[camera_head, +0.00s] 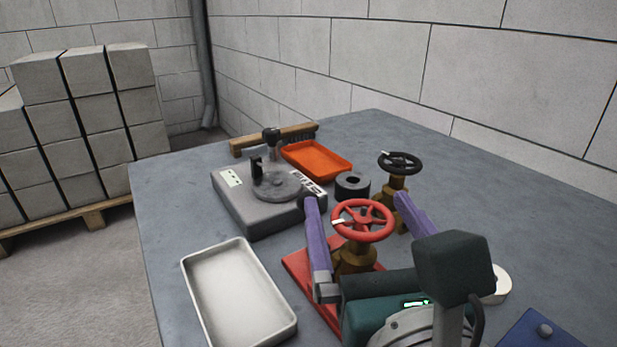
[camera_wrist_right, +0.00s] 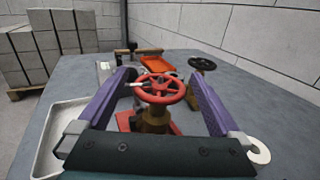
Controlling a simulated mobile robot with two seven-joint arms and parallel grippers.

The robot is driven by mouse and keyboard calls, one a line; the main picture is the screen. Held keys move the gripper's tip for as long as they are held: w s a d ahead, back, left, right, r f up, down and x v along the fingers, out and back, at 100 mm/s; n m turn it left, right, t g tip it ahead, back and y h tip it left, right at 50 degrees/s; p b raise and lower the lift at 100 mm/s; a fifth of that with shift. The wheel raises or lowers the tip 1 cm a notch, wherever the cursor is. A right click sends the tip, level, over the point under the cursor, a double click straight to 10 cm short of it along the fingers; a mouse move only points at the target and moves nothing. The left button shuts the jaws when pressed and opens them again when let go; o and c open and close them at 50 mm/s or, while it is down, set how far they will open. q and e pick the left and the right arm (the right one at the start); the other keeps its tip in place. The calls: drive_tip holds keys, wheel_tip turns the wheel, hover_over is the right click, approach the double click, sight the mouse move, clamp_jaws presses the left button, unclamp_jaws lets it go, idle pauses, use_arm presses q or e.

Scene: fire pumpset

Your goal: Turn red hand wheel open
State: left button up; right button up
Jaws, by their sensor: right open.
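The red hand wheel (camera_head: 363,220) sits on top of a brass valve (camera_head: 355,258) on a red base plate (camera_head: 297,262). It has a pale mark on its left rim. My right gripper (camera_head: 355,200) is open, with one purple finger on each side of the wheel. In the right wrist view the red hand wheel (camera_wrist_right: 159,88) lies between the two spread fingers of my right gripper (camera_wrist_right: 160,80), with a gap on both sides. The lower part of the valve is partly hidden by my gripper body. My left gripper is not in view.
A black hand wheel (camera_head: 399,163) on a second brass valve stands behind right. A black ring (camera_head: 352,186), an orange tray (camera_head: 316,160) and a grey device (camera_head: 240,205) stand behind. An empty metal tray (camera_head: 238,290) is at the left, a blue plate (camera_head: 540,332) at the lower right.

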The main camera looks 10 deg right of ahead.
drive_tip(key=c, duration=1.3)
